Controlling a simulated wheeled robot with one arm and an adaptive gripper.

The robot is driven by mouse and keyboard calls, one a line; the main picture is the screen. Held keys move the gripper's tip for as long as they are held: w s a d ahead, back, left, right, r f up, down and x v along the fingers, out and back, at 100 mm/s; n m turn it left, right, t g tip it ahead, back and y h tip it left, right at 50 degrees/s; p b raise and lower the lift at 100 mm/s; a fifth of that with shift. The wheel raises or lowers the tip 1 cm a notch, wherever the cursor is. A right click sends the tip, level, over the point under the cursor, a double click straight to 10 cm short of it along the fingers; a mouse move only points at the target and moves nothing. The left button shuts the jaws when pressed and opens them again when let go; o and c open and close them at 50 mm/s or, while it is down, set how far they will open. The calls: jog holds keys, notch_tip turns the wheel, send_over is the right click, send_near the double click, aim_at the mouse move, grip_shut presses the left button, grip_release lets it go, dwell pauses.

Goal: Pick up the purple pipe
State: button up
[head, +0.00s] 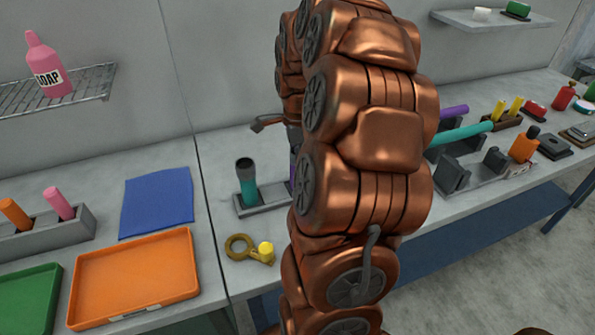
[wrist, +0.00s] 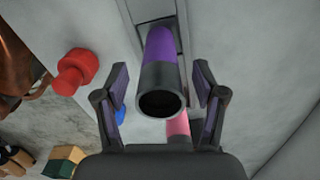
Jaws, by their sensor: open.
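The purple pipe (wrist: 159,50) shows in the wrist view with a dark grey open end facing the camera. Its far end meets a grey holder (wrist: 185,35). My gripper (wrist: 161,78) is open, with one finger on each side of the pipe and a visible gap on both sides. In the head view only a thin purple strip (head: 293,170) shows beside my copper arm, which hides the rest. A teal pipe with a dark collar (head: 248,187) stands upright in the grey holder (head: 262,206). Another purple pipe (head: 454,112) lies at the right, behind a teal one (head: 462,134).
An orange tray (head: 135,280), a blue mat (head: 157,202) and a tape roll (head: 238,246) lie left of my arm. Grey clamp blocks (head: 454,174) stand at the right. The wrist view shows a red object (wrist: 75,72) and a pink one (wrist: 178,125) near the gripper.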

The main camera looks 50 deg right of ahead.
jog(key=c, duration=1.1)
